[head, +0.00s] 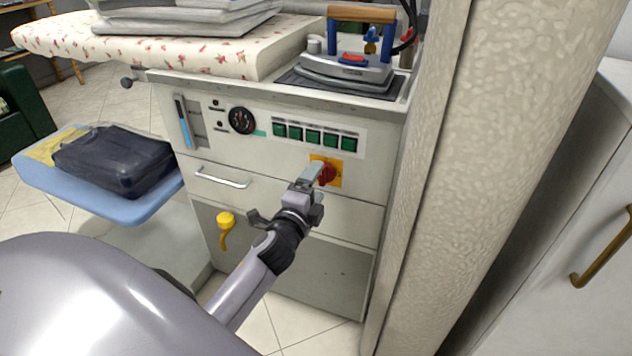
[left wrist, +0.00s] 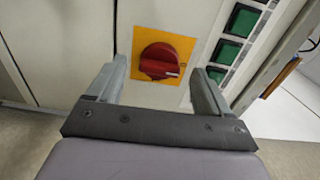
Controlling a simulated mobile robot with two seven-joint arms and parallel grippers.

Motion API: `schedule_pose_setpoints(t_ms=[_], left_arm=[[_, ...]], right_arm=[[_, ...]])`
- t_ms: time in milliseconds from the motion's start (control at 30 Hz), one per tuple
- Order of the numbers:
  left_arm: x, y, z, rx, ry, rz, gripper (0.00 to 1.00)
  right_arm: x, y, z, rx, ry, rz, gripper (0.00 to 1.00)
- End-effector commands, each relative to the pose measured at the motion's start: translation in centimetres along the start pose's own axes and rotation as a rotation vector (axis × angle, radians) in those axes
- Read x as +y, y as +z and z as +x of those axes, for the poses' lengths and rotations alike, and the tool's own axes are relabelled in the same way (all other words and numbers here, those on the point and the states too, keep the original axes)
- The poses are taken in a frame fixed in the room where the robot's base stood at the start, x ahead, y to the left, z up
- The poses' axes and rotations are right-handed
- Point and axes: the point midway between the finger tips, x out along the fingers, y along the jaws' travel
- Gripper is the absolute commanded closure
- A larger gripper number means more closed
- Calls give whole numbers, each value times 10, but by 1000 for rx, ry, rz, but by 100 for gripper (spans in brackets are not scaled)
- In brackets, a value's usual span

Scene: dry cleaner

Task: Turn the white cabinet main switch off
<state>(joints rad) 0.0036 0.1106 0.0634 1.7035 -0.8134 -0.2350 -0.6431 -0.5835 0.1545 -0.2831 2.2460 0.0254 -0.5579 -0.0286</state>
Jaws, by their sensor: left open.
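The main switch is a red rotary knob (head: 327,175) on a yellow plate (head: 336,163), on the front of the white cabinet (head: 285,190) below its row of green buttons. In the left wrist view the red knob (left wrist: 160,62) sits between my fingers, its grip ridge lying roughly across the picture with a pale mark at its right end. My left gripper (head: 318,172) is open in front of the knob. In the left wrist view the left gripper's fingers (left wrist: 158,85) stand either side of the knob, with gaps visible. My right gripper is not in view.
A drawer handle (head: 222,178) and a yellow-knobbed lever (head: 226,220) are to the left. An iron (head: 345,70) stands on top. A textured pillar (head: 490,130) rises close at the right.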

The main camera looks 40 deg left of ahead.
Motion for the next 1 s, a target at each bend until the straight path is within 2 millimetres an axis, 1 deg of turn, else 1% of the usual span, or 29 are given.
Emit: schedule_pose_setpoints(t_ms=[33, 200, 400, 600, 1000], left_arm=[[0, 0, -8, 0, 2, -1, 20], [0, 0, -32, -1, 3, -2, 20], [0, 0, -53, 0, 2, -3, 20], [0, 0, -59, -1, 1, -1, 20], [0, 0, -58, 0, 1, -1, 20]], right_arm=[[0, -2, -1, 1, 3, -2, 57], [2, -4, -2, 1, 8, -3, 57], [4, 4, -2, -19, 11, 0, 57], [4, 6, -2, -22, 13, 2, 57], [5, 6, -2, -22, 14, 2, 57]])
